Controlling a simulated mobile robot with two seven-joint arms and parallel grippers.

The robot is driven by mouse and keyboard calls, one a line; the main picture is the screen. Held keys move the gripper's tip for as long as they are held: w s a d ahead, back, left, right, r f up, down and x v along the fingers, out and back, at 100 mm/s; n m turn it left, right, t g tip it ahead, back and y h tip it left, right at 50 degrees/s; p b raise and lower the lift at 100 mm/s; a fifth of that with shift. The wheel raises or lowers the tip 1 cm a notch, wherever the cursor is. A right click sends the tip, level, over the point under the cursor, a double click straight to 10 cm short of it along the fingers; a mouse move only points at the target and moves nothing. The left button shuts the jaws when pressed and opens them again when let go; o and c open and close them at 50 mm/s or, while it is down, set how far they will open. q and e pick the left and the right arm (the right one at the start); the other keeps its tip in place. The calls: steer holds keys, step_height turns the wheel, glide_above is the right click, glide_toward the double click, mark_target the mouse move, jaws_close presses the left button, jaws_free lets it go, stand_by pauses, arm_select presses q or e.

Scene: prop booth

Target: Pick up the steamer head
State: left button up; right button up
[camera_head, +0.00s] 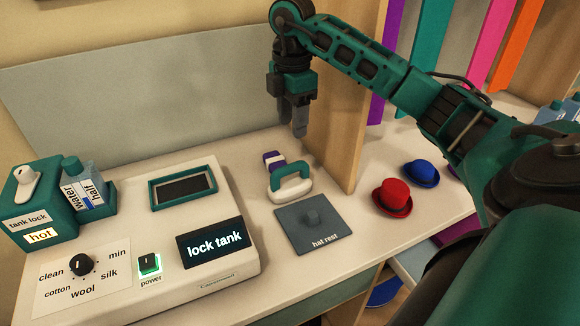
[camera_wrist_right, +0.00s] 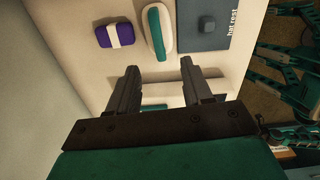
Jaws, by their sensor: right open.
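The steamer head (camera_head: 291,188), a white body with a teal loop handle, rests on the pale counter just behind the hat rest pad. It also shows at the top of the right wrist view (camera_wrist_right: 158,32), beyond my fingertips. My right gripper (camera_head: 299,130) hangs above the counter behind the steamer head, apart from it. In the right wrist view its two fingers (camera_wrist_right: 161,78) are spread with nothing between them. My left gripper is in neither view.
A purple block with a white band (camera_head: 273,161) lies close behind the steamer head. The grey hat rest pad (camera_head: 300,240) is in front. A control console (camera_head: 205,285) stands left, a wooden divider (camera_head: 350,120) right. Red (camera_head: 392,195) and blue (camera_head: 421,172) hats sit beyond it.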

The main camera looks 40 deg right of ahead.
glide_above(290, 166)
steer(key=f, duration=0.6)
steer(key=shift+s+f, duration=0.25)
steer(key=shift+w+f+b, duration=0.15)
steer(key=shift+f, duration=1.15)
steer(key=shift+w+f+b, duration=0.1)
steer(key=shift+f+b, duration=0.05)
steer(key=shift+f, duration=1.15)
steer(key=shift+c, duration=0.5)
jaws_close()
